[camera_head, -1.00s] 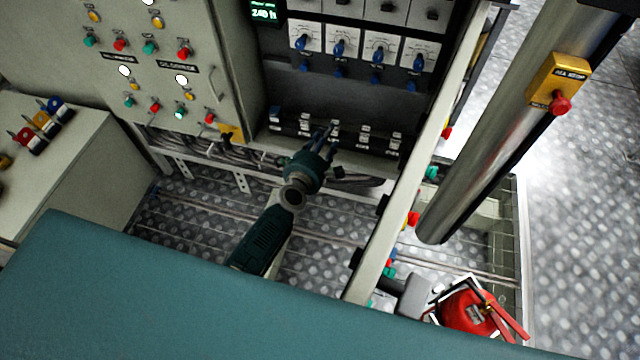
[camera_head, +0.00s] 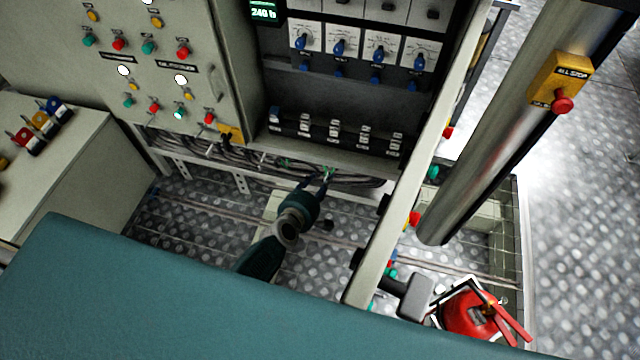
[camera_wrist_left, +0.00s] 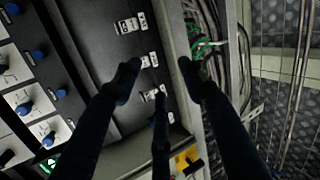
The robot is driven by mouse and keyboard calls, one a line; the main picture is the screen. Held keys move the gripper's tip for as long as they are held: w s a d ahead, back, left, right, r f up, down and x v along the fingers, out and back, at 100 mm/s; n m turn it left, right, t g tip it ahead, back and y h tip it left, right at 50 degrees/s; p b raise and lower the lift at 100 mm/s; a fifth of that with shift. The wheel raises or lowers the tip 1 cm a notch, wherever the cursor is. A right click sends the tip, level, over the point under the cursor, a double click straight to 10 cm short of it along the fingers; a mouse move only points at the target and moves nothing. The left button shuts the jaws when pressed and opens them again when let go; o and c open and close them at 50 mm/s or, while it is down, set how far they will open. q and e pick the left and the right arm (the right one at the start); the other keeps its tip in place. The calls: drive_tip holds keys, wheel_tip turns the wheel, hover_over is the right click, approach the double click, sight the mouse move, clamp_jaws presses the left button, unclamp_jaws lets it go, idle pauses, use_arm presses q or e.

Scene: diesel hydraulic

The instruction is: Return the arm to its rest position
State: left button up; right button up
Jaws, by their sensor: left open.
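My left arm (camera_head: 263,257) reaches up from behind the teal surface in the head view. Its gripper (camera_head: 323,178) is in front of the cable run below the dark panel, apart from the breakers. In the left wrist view the fingers of my left gripper (camera_wrist_left: 160,75) are spread with nothing between them. Past them are the row of small breakers (camera_wrist_left: 148,60) and the pale panel edge (camera_wrist_left: 178,50). The breaker row (camera_head: 335,130) shows uncovered in the head view. My right gripper is not in view.
Blue-knobbed switches (camera_head: 380,47) sit above the breakers. A pale upright post (camera_head: 400,195) stands right of the arm, with a steel column (camera_head: 490,140) beyond it. A red extinguisher (camera_head: 470,312) is at lower right. The teal surface (camera_head: 180,290) fills the lower left. Bundled cables (camera_head: 250,157) run below the panel.

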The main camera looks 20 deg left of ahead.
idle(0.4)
use_arm(q)
drive_tip(key=s+f+m+g, duration=0.3)
drive_tip(key=s+f+m, duration=0.4)
drive_tip(key=s+f, duration=0.6)
drive_tip(key=s+a+f+m+g, duration=0.2)
drive_tip(key=s+f+m, duration=0.3)
drive_tip(key=s, duration=0.7)
drive_tip(key=s+a+f+m+g+y, duration=0.1)
drive_tip(key=s+a+f+m+g, duration=0.2)
drive_tip(key=s, duration=1)
drive_tip(key=s+a+f+m+g, duration=0.3)
drive_tip(key=s+f+m, duration=0.3)
drive_tip(key=s, duration=0.6)
drive_tip(key=shift+s+f+m+y, duration=0.3)
drive_tip(key=shift+f+m+y, duration=0.1)
drive_tip(key=shift+m, duration=0.5)
drive_tip(key=shift+a, duration=0.1)
